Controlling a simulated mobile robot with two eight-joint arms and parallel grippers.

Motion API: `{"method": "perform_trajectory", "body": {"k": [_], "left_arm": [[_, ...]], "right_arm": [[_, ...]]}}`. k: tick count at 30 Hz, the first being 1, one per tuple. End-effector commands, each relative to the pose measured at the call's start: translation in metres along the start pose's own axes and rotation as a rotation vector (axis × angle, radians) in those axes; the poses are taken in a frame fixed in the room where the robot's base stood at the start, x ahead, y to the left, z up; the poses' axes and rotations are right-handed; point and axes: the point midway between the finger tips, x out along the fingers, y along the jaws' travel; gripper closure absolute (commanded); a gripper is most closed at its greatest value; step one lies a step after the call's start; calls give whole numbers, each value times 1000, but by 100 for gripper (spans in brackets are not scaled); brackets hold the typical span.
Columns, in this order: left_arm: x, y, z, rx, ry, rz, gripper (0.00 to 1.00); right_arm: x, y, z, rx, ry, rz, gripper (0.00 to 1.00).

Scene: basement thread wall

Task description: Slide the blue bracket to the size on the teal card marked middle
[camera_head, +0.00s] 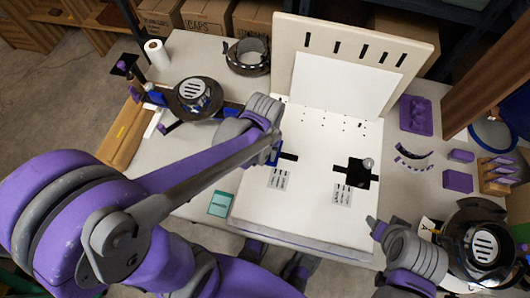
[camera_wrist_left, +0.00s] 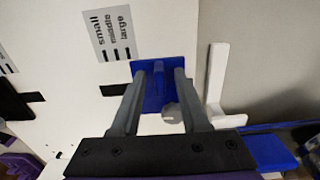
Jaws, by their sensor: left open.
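The blue bracket (camera_wrist_left: 151,79) sits at the right end of a black slot (camera_wrist_left: 113,90) on the white board. A pale rounded knob (camera_wrist_left: 171,113) shows beside it. My left gripper (camera_wrist_left: 160,72) is open, its fingers on either side of the bracket; contact is unclear. In the head view the bracket (camera_head: 274,156) is partly hidden by my left gripper (camera_head: 272,160). A label (camera_wrist_left: 111,34) beside the slot reads small, middle, large. The teal card (camera_head: 220,203) lies left of the board; its writing is too small to read. My right arm shows at lower right; its jaws are unclear.
A second slot with a black piece and grey ball (camera_head: 368,163) lies to the right, above another label (camera_head: 342,195). A slotted upright panel (camera_head: 350,45) stands behind. Purple blocks (camera_head: 457,181) are at right. A paper roll (camera_head: 156,54) stands at back left.

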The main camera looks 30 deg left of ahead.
Motion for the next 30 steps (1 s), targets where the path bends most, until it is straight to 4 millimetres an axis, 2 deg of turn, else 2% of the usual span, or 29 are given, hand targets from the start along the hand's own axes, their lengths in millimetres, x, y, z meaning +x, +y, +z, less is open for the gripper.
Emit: {"method": "perform_trajectory", "body": {"k": [6,12,14,30], "left_arm": [[0,0,0,0,0,0,57],[0,0,0,0,0,0,93],[0,0,0,0,0,0,100],[0,0,0,0,0,0,100]], "right_arm": [[0,0,0,0,0,0,45],[0,0,0,0,0,0,45],[0,0,0,0,0,0,45],[0,0,0,0,0,0,45]]}}
